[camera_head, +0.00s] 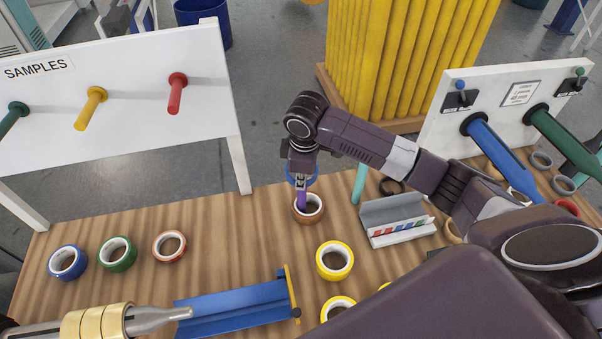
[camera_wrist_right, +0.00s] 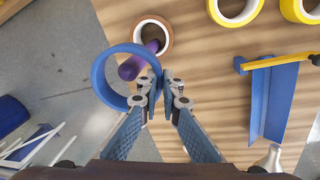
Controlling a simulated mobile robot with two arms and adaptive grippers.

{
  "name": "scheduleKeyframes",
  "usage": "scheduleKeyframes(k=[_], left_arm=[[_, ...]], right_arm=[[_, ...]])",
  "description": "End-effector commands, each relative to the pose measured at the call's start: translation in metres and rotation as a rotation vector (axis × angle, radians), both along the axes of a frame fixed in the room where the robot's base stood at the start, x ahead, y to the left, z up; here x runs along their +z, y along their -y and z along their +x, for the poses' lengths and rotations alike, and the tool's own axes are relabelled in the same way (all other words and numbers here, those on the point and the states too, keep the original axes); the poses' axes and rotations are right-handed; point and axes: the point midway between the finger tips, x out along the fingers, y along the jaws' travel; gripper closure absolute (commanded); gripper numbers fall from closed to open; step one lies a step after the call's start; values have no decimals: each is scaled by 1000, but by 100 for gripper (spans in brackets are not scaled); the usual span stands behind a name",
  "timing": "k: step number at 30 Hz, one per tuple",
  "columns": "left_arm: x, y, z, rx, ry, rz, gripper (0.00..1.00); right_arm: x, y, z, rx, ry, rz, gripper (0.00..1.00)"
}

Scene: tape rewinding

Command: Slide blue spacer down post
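The blue spacer is a wide ring, seen in the head view (camera_head: 314,180) and in the wrist view (camera_wrist_right: 104,95). My right gripper (camera_head: 300,184) is shut on the ring's wall, which lies between the fingertips in the wrist view (camera_wrist_right: 160,88). The purple post (camera_head: 301,199) stands below the gripper in the head view. Its rounded tip (camera_wrist_right: 131,69) shows within the ring's opening in the wrist view; I cannot tell how far the ring is over it. A brown tape roll (camera_head: 308,216) lies around the post's foot, below the spacer. My left gripper is not in view.
Yellow rolls (camera_head: 334,260), a white and grey holder (camera_head: 397,221) and a blue tray (camera_head: 232,309) lie nearby on the wooden table (camera_head: 215,215). A teal post (camera_head: 359,184) stands to the right. A white SAMPLES board (camera_head: 130,70) stands at the left.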

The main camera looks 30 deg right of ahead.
Motion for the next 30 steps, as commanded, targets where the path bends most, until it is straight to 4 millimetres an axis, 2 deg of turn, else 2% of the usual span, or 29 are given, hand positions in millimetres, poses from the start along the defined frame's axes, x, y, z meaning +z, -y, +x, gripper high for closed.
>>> scheduleKeyframes(k=[9, 18, 30], left_arm=[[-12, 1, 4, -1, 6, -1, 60], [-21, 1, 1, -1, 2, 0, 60], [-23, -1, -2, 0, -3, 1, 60]], right_arm=[[-35, 0, -1, -1, -2, 1, 100], [-60, 0, 0, 0, -1, 1, 100], [-69, 0, 0, 1, 1, 1, 100]])
